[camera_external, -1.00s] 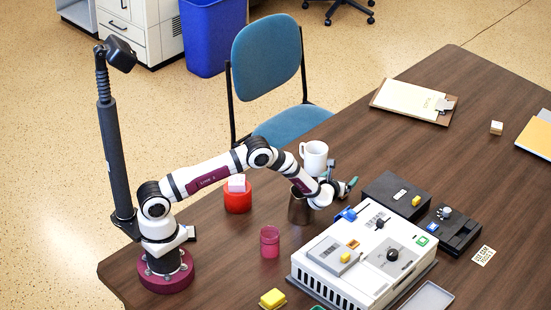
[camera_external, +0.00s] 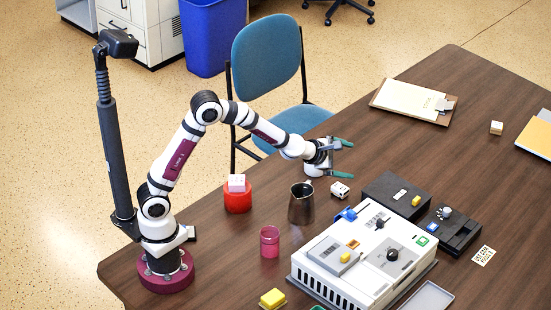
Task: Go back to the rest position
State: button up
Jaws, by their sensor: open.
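My gripper (camera_external: 343,159) is open and empty, raised above the table at mid-picture, with its green-tipped fingers pointing right. My arm is bent up at the elbow, well above the table. A dark metal pitcher (camera_external: 301,205) stands upright below and left of the gripper, apart from it.
A red container (camera_external: 238,201) with a pinkish-white block on top and a pink jar (camera_external: 270,242) stand near the arm. A white device (camera_external: 365,255) and black boxes (camera_external: 396,193) fill the front right. A clipboard (camera_external: 410,101) lies at the back; the table around it is mostly clear.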

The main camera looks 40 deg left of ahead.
jog(key=s+a+m+g+y, duration=0.1)
jog(key=s+a+m+g, duration=0.2)
jog(key=s+a+m, duration=0.5)
jog(key=s+a+m+g+y, duration=0.1)
jog(key=s+a+m+g, duration=0.3)
jog(key=s, duration=1.3)
jog(key=s+a+m+g+y, duration=0.2)
jog(key=s+a+m+g, duration=0.2)
jog(key=s+a+m, duration=0.8)
jog(key=s+m, duration=0.1)
jog(key=m, duration=0.3)
jog(key=shift+s, duration=0.15)
